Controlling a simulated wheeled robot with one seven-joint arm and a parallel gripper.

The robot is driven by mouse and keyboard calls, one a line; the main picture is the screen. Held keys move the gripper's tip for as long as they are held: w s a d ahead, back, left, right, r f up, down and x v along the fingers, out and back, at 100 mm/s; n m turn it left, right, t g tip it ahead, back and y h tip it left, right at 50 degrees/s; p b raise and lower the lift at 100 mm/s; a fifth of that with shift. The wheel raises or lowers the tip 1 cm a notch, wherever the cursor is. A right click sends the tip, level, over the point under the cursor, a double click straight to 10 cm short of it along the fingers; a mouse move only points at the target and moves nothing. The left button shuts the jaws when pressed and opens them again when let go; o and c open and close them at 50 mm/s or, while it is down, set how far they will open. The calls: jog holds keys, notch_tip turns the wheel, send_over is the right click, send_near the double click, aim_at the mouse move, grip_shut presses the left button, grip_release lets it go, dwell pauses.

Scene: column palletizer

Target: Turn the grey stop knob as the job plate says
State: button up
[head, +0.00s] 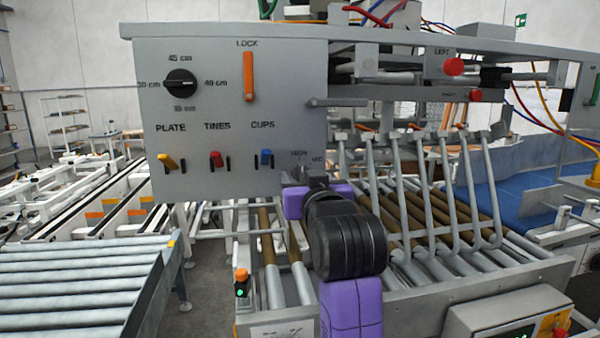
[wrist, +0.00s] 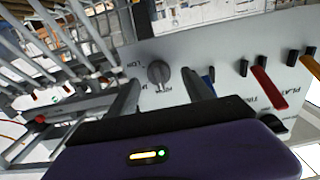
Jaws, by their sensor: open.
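The grey stop knob (wrist: 158,73) shows in the wrist view on the light grey panel (wrist: 225,55), with small lettering around it that I cannot read surely. My gripper (wrist: 160,80) is open, one finger seen on each side of the knob. No finger clearly touches it, and I cannot tell how far its tips are from the panel. In the head view my gripper (head: 307,178) is at the panel's lower right corner, just below small lettering, and hides the knob. I cannot make out a job plate in either view.
The panel also carries a black dial (head: 181,84) with cm marks, an orange LOCK lever (head: 248,76), and yellow (head: 168,161), red (head: 216,159) and blue (head: 265,157) levers. A grey bar (head: 337,102) sticks out above my gripper. Rollers and slanted rods lie to the right.

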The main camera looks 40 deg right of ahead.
aim_at(301, 173)
jog(key=shift+x, duration=1.3)
jog(key=shift+s+d, duration=0.1)
jog(key=shift+s, duration=0.05)
grip_shut()
jog(key=m+b, duration=0.1)
jog(key=m, duration=0.4)
jog(key=shift+f+m+b, duration=0.1)
jog(key=shift+m+b, duration=0.3)
jog(key=m+b, duration=0.2)
jog(key=m, duration=0.3)
jog(key=shift+m, duration=0.4)
